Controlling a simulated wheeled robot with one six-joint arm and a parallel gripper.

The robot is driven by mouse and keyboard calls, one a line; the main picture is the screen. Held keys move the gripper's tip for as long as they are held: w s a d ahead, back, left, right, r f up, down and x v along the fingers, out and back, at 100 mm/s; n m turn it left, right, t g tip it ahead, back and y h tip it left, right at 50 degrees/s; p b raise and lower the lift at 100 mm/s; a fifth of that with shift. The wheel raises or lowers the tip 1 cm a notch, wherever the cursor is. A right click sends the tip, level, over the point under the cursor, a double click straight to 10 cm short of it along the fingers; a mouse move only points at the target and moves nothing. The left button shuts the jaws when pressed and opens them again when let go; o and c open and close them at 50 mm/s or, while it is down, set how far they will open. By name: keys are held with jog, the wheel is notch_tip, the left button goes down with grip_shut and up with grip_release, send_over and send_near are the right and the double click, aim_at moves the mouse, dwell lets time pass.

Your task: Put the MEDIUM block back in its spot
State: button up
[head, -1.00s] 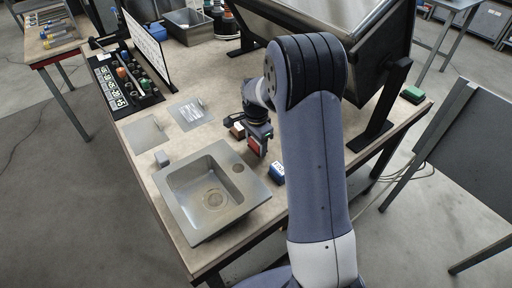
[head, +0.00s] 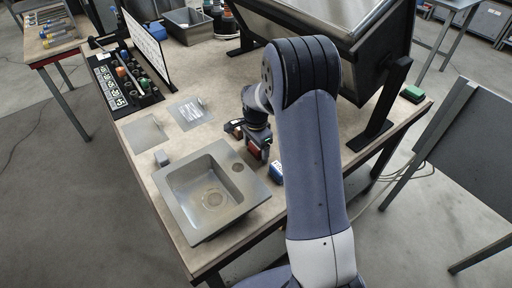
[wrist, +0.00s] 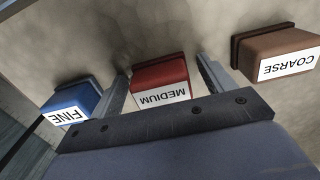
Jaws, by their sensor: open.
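The red MEDIUM block (wrist: 160,80) stands on the bench between the two fingers of my open gripper (wrist: 162,66), its white label facing the wrist camera upside down. I see a small gap on each side of it, and no grip on it. In the head view the gripper (head: 258,140) is low over the bench, beyond the sink's right corner, and the red block (head: 253,152) is partly hidden by it. The blue FINE block (wrist: 72,101) is left of the fingers and the brown COARSE block (wrist: 277,52) is right of them. The block's spot is not clearly identifiable.
A grey sink (head: 170,183) is set in the bench, close to the blue block (head: 277,173). A small grey block (head: 161,158) and two flat plates (head: 146,133) lie behind it. A bottle rack (head: 122,82) stands at the left edge. A large tilted metal panel (head: 318,22) stands behind.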

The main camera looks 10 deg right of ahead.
notch_tip(320, 180, up, 12)
jog(key=shift+r, duration=0.15)
dwell(0.3)
